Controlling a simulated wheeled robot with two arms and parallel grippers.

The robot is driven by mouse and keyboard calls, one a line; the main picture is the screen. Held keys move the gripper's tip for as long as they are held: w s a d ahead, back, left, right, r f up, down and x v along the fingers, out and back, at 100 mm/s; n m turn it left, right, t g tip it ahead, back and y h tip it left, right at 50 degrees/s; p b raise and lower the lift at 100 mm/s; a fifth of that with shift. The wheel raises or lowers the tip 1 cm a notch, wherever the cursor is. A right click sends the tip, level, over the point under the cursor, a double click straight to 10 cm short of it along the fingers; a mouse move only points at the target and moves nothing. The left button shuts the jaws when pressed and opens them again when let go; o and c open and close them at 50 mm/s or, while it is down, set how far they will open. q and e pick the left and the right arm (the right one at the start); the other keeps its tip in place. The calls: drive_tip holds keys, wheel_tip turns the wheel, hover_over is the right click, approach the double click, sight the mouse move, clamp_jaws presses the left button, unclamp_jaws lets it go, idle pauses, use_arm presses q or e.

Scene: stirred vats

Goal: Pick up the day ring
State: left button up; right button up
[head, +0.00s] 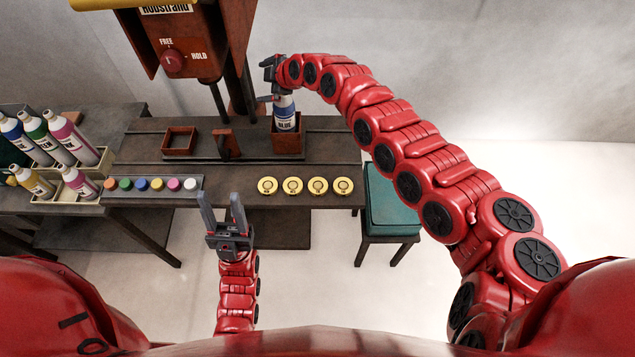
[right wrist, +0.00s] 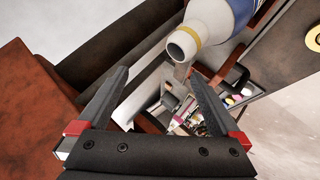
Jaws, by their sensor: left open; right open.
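Several round yellow rings with pale centres lie in a row on the front right of the bench, including the leftmost ring (head: 267,185) and the rightmost ring (head: 343,185). Their markings are too small to read, so I cannot tell which is the day ring. A yellow round edge (right wrist: 314,38) shows at the right of the right wrist view. My left gripper (head: 221,200) is open and empty, left of the row near the bench's front edge. My right gripper (head: 268,82) is open at the top of the blue-labelled bottle (head: 285,115); its mouth shows beside the fingers in the right wrist view (right wrist: 183,46).
The bottle stands in a reddish-brown holder (head: 288,144). An empty square frame (head: 179,141) is further left. Small coloured pots (head: 157,184) line the front left, with bottles (head: 70,137) beyond. A machine with a FREE/HOLD knob (head: 172,61) rises behind. A teal stool (head: 392,205) stands right.

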drive_tip(key=s+d+f+n+g+h, duration=0.4)
drive_tip(key=s+d+f+n, duration=0.1)
drive_tip(key=s, duration=0.4)
drive_tip(key=n+g+h, duration=0.2)
drive_tip(key=g+h, duration=0.1)
hover_over(318, 184)
wheel_tip(318, 184, down, 2)
drive_tip(key=f, duration=0.1)
drive_tip(key=shift+n+h, duration=0.3)
drive_tip(key=f, duration=0.3)
drive_tip(key=f+b, duration=0.1)
drive_tip(key=f, duration=0.3)
drive_tip(key=f+b, duration=0.1)
drive_tip(key=f, duration=0.2)
drive_tip(key=shift+s+f, duration=0.3)
drive_tip(key=shift+s, duration=0.1)
drive_tip(key=shift+f, duration=0.6)
drive_tip(key=shift+w+f+p, duration=0.1)
drive_tip(key=shift+f+p, duration=0.4)
drive_tip(key=shift+f, duration=0.05)
wheel_tip(318, 184, down, 3)
drive_tip(key=shift+w+a+f+p, duration=0.1)
drive_tip(key=shift+p, duration=0.25)
drive_tip(key=shift+f, duration=0.45)
drive_tip(key=c, duration=1.2)
drive_tip(key=shift+c, duration=0.2)
drive_tip(key=shift+w+r, duration=0.1)
drive_tip(key=shift+r, duration=0.1)
